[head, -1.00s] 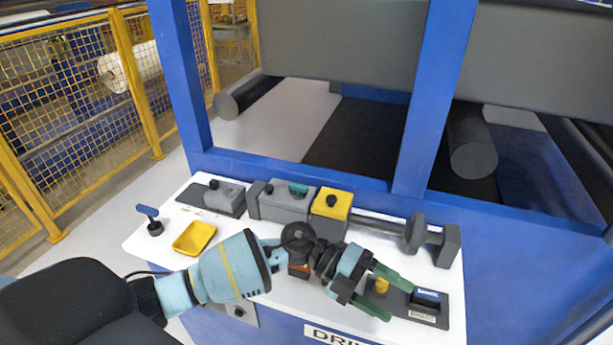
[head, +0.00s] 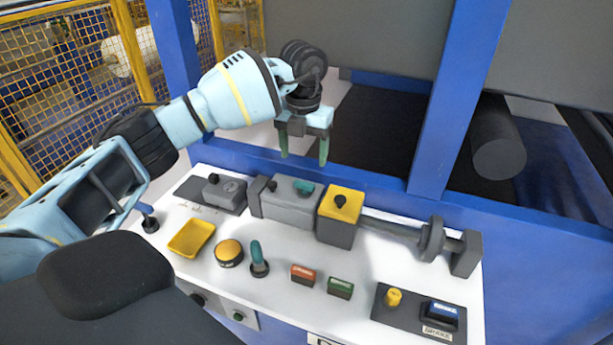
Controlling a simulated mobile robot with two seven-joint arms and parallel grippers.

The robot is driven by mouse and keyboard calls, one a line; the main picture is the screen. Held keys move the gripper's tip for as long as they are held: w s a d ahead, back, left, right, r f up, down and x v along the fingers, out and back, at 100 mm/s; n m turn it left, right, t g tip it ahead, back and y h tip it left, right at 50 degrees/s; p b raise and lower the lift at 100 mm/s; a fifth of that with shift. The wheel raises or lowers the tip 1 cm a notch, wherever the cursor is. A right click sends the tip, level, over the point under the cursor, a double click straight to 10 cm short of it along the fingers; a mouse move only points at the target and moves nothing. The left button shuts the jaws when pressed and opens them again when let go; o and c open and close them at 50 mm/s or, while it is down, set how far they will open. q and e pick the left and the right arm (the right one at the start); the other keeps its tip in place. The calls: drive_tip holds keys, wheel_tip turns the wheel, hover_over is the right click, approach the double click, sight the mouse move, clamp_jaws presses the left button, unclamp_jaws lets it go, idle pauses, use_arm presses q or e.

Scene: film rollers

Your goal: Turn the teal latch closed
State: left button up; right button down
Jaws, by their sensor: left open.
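The teal latch (head: 304,187) is a small teal piece on top of the grey box (head: 286,208) at the back of the white panel. Its exact turn is too small to tell. My left gripper (head: 304,156) is open, with its two green fingers pointing down above and behind the latch in the picture. Nothing shows between the fingers, and they look apart from the latch. My right gripper is out of view.
A yellow-topped block (head: 341,204) with a black knob stands right of the grey box. A teal-handled lever (head: 257,256), yellow button (head: 229,252), yellow tray (head: 191,238) and red (head: 303,274) and green (head: 340,287) blocks stand in front. A blue post (head: 447,100) rises behind.

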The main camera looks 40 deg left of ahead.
sight(304, 183)
use_arm(q)
drive_tip(key=shift+d+f, duration=0.1)
drive_tip(key=shift+f, duration=3.85)
drive_tip(key=shift+c, duration=0.3)
drive_tip(key=c, duration=0.9)
